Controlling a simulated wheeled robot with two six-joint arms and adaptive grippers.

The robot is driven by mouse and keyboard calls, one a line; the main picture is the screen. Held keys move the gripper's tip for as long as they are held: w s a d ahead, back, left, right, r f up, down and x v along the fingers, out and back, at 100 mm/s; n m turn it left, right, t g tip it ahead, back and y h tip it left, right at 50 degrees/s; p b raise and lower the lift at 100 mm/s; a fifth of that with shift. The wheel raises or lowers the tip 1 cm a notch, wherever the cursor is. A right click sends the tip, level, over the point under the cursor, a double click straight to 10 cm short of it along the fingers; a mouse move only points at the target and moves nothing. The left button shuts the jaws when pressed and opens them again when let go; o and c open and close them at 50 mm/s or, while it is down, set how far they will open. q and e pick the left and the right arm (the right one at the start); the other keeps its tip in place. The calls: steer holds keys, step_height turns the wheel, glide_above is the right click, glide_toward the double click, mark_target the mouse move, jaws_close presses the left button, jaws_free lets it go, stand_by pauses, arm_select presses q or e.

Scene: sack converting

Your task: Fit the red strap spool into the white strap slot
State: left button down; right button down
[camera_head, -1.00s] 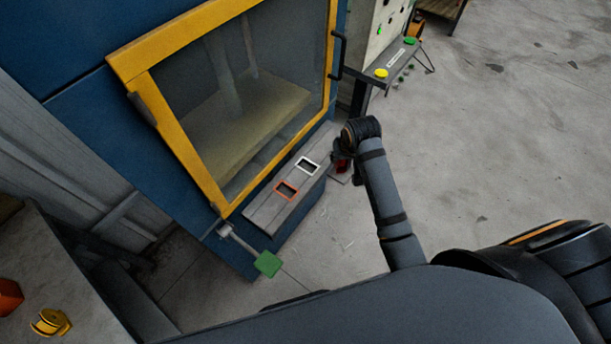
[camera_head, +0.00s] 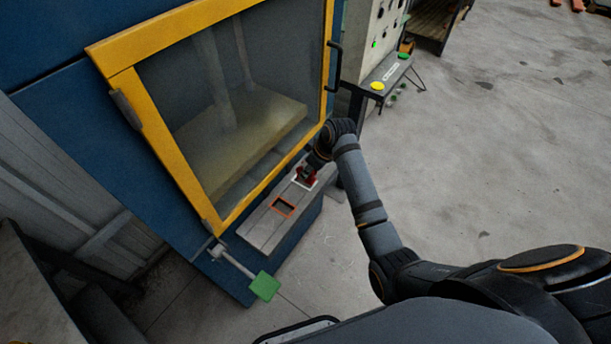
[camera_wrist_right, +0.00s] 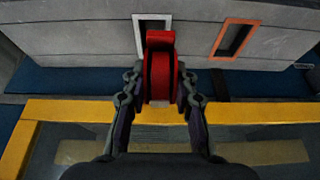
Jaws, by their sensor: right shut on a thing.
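The red strap spool (camera_wrist_right: 160,75) is held between the two fingers of my right gripper (camera_wrist_right: 162,95), which is shut on it. In the head view the red spool (camera_head: 305,177) is at the white strap slot (camera_head: 296,183), partly hidden by the gripper (camera_head: 312,168). In the right wrist view the spool's upper end overlaps the lower part of the white-framed slot (camera_wrist_right: 151,19). I cannot tell whether any of it is inside. My left gripper is not in view.
An orange-framed slot (camera_head: 282,207) lies beside the white one on the grey ledge (camera_head: 262,232). The yellow-framed machine door (camera_head: 172,140) stands right behind the ledge. A green paddle (camera_head: 264,286) sticks out at the lower left. Open floor (camera_head: 500,170) lies to the right.

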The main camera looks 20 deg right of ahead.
steer(key=shift+w+a+f, duration=0.1)
steer(key=shift+w+f, duration=0.8)
steer(key=shift+f, duration=0.2)
step_height(320, 180, down, 3)
steer(key=shift+r, duration=0.2)
steer(key=shift+s+f, duration=0.2)
steer(key=shift+f, duration=0.25)
steer(key=c, duration=1.4)
jaws_free()
steer(key=shift+f, duration=0.1)
steer(key=o, duration=0.3)
steer(key=shift+w, duration=0.2)
steer(key=shift+o, duration=0.2)
